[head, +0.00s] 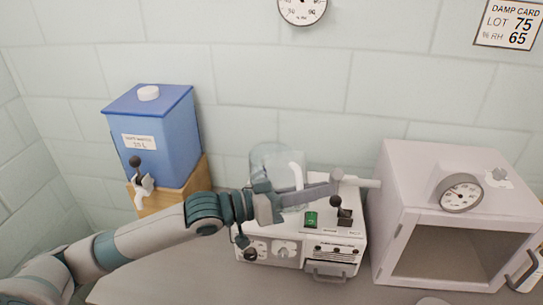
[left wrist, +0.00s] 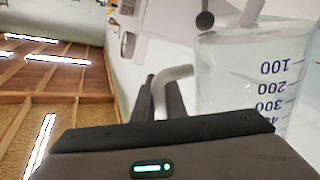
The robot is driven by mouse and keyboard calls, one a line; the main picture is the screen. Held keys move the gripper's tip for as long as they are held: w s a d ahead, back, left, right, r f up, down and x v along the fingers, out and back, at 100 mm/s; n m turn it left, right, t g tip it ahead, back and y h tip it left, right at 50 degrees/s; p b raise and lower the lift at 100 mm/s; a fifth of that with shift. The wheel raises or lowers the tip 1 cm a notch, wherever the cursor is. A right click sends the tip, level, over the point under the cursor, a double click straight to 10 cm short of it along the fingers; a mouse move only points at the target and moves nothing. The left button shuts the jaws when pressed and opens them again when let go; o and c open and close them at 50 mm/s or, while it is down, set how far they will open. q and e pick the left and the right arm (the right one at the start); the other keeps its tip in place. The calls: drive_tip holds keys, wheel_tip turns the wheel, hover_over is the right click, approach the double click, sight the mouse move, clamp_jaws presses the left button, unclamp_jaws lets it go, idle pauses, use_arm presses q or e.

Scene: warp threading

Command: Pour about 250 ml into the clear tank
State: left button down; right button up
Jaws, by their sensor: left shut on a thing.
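My left gripper (head: 322,190) reaches over the white machine (head: 275,250), its fingers shut across a bent white handle (head: 297,174). In the left wrist view the fingers (left wrist: 165,98) meet this handle (left wrist: 172,74), beside a clear vessel (left wrist: 235,70) with blue marks from 100 to 400. In the head view the clear vessel (head: 272,158) appears at the machine's left, partly behind my gripper. I cannot tell whether a separate clear tank stands behind it, or where the liquid level is. My right gripper is out of view.
A blue water container (head: 165,135) with a tap (head: 142,180) stands on a wooden stand at left. A white cabinet (head: 400,190) with a gauge (head: 460,193) stands at right. The machine has a green switch (head: 311,219) and a black-knobbed lever. The counter's front left is clear.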

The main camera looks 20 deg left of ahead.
use_arm(q)
wheel_tip(320, 180, down, 9)
drive_tip(key=s+d+m+b, duration=0.2)
drive_tip(key=m+b, duration=0.3)
drive_tip(key=shift+s+f+m+b, duration=0.2)
drive_tip(key=shift+s+m+b, duration=0.05)
drive_tip(key=shift+m+b, duration=0.15)
drive_tip(key=shift+d, duration=0.1)
